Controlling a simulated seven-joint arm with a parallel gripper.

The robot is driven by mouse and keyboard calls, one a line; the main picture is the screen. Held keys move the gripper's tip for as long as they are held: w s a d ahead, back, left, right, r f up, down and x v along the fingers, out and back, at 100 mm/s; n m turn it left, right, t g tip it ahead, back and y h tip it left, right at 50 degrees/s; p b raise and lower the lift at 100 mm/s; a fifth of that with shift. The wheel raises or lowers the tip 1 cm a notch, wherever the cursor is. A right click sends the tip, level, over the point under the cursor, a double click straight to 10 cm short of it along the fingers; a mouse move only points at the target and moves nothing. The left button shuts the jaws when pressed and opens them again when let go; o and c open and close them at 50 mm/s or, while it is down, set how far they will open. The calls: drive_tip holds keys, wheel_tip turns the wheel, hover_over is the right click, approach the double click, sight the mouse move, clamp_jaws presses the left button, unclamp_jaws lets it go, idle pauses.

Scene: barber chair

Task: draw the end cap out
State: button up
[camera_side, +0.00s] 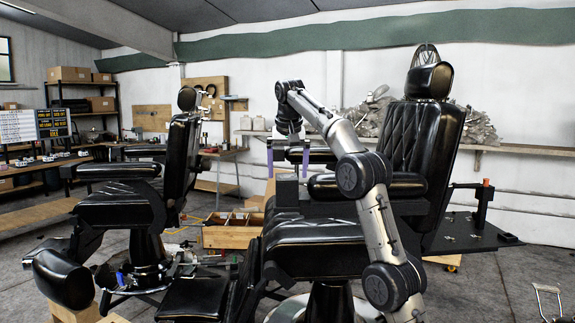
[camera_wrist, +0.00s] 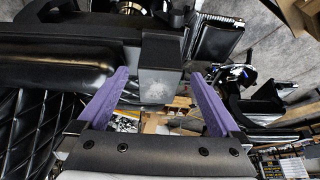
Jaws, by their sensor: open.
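A dark, square-sided block that looks like the end cap (camera_side: 287,193) sits upright at the front of the chair's armrest in the side view. In the wrist view the end cap (camera_wrist: 160,84) shows a worn grey face and joins a dark bar behind it. My gripper (camera_side: 288,176) points down just above it, with purple fingers apart. In the wrist view my gripper (camera_wrist: 159,74) has one fingertip on each side of the cap, with gaps showing. Nothing is held. Whether the fingertips reach below the cap's top is hard to tell.
The black barber chair (camera_side: 318,230) surrounds the work, with its padded armrest (camera_side: 335,186) right beside the cap. A dark side table (camera_side: 465,232) with an upright post stands at right. A second barber chair (camera_side: 125,205) and a wooden crate (camera_side: 230,235) stand at left.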

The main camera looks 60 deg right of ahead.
sight(288, 180)
drive_tip(key=shift+x, duration=2.85)
drive_tip(key=shift+c, duration=0.3)
clamp_jaws()
drive_tip(key=shift+r, duration=0.2)
drive_tip(key=shift+r, duration=2.85)
